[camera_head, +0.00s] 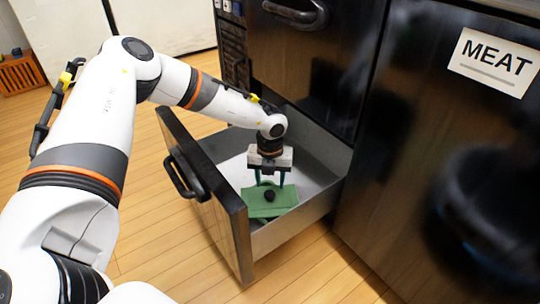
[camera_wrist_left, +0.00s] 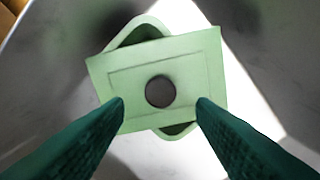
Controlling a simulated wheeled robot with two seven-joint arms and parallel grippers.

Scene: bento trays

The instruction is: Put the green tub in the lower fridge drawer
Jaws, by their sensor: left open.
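The green tub (camera_head: 288,194) is inside the open lower fridge drawer (camera_head: 303,213), near its front right part. In the left wrist view the tub (camera_wrist_left: 146,27) sits under a green rectangular lid (camera_wrist_left: 200,62) with a round dark knob (camera_wrist_left: 160,91). The lid lies turned across the tub, so the tub's rim shows at two ends. My left gripper (camera_head: 269,184) is above the lid inside the drawer. Its dark green fingers (camera_wrist_left: 160,108) are apart on either side of the knob and hold nothing. My right gripper is not in view.
The drawer front with its black handle (camera_head: 186,176) stands out over the wooden floor (camera_head: 150,230). A closed upper drawer with a handle (camera_head: 297,13) is above. A black door with a MEAT sign (camera_head: 494,62) is at the right. The drawer's back left floor is bare.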

